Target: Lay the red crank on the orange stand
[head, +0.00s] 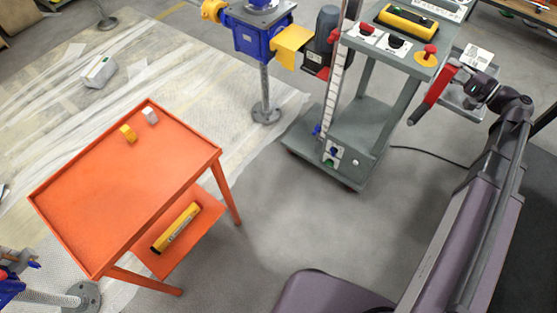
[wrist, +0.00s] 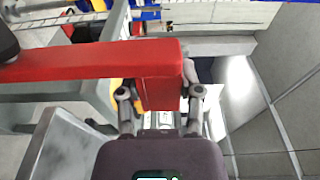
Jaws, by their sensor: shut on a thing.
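The red crank (head: 433,94) is held in my gripper (head: 463,80) at the upper right of the head view, beside the grey-green cart. It slants down to the left in the air. In the wrist view the red crank (wrist: 90,62) runs across the picture to the left, with its end block between the two fingers of my gripper (wrist: 160,95). A dark round part shows at the far left of it. The orange stand (head: 75,215) is at the left of the head view, well apart from my gripper. Its top tray has a raised rim.
A yellow piece (head: 128,133) and a white piece (head: 150,115) lie near the stand's far corner; the rest of its top is clear. A yellow tool (head: 176,228) lies on its lower shelf. The cart (head: 345,150) and a blue screw jack (head: 262,40) stand at the back. Open floor lies between.

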